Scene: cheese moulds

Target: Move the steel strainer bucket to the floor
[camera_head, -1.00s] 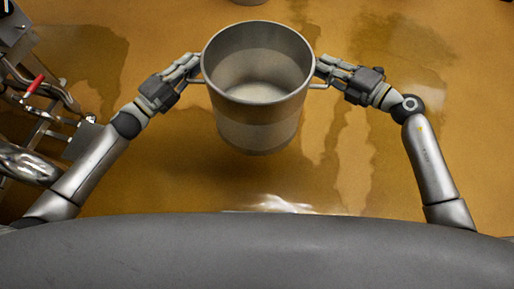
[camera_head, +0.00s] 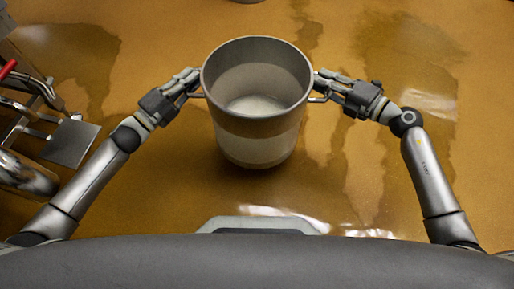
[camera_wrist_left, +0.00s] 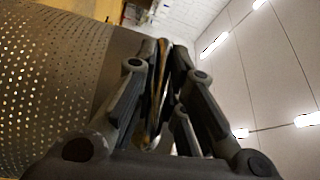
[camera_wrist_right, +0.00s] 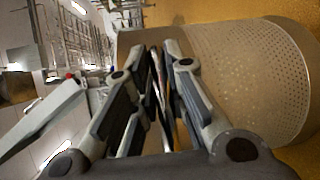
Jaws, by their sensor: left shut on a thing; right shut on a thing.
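The steel strainer bucket (camera_head: 257,125) is upright in the middle of the head view, held between my two grippers above or at the wet brown floor; I cannot tell whether its base touches. My left gripper (camera_head: 196,80) is shut on the handle at the bucket's left side. My right gripper (camera_head: 320,82) is shut on the handle at its right side. The perforated bucket wall shows at the left of the left wrist view (camera_wrist_left: 50,85) and at the right of the right wrist view (camera_wrist_right: 245,85). The fingers hide most of both handles.
Metal equipment with pipes and a red handle (camera_head: 8,69) stands at the left edge. The brown floor (camera_head: 400,60) is wet in patches and clear around the bucket. Part of a pale object (camera_head: 247,1) shows at the top edge.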

